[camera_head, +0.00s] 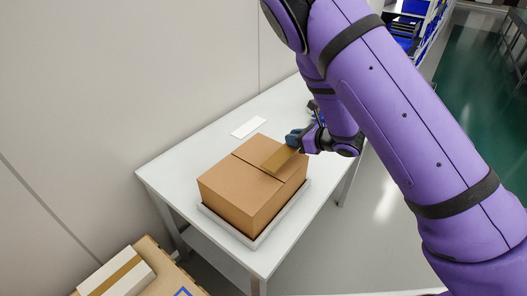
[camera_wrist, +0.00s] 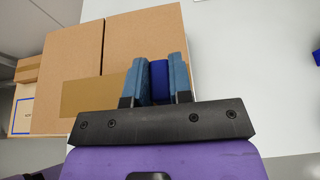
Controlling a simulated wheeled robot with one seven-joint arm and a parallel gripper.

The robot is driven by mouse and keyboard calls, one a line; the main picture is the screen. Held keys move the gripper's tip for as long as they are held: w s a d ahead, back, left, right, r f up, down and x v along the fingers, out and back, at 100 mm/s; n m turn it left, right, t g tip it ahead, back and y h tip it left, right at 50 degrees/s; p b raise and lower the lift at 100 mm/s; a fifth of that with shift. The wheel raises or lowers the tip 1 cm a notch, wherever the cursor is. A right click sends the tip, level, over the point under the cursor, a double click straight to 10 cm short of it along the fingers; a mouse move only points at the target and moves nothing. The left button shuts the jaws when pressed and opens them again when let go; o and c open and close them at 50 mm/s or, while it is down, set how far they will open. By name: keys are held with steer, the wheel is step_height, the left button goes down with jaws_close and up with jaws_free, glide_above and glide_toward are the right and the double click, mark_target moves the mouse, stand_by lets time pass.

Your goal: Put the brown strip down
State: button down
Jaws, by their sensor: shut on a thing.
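The brown strip (camera_head: 279,159) is a flat tan piece over the top of a cardboard box (camera_head: 235,200), reaching out from my gripper (camera_head: 297,141). In the wrist view the strip (camera_wrist: 92,96) lies left of the blue fingers (camera_wrist: 159,78) and partly behind the black gripper bar. My gripper is shut, with a dark blue piece between its fingers. How the strip joins this piece is hidden. I cannot tell whether the strip touches the box top. The box is closed, with a seam across its top.
The box sits on a light grey tray (camera_head: 253,243) on a white table (camera_head: 178,163). A white card (camera_head: 249,127) lies behind the box. Bare table shows left of and behind the box. Another carton (camera_head: 122,272) stands at the lower left. A wall runs along the table's back.

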glide_above(266, 158)
steer(key=shift+d+f, duration=0.3)
steer(key=shift+f, duration=0.1)
steer(key=shift+a+f, duration=0.15)
steer(key=shift+f, duration=0.75)
steer(key=shift+a+f, duration=0.15)
steer(key=shift+f, duration=0.7)
steer(key=shift+f, duration=0.1)
steer(key=c, duration=1)
jaws_free()
steer(key=v, duration=1.2)
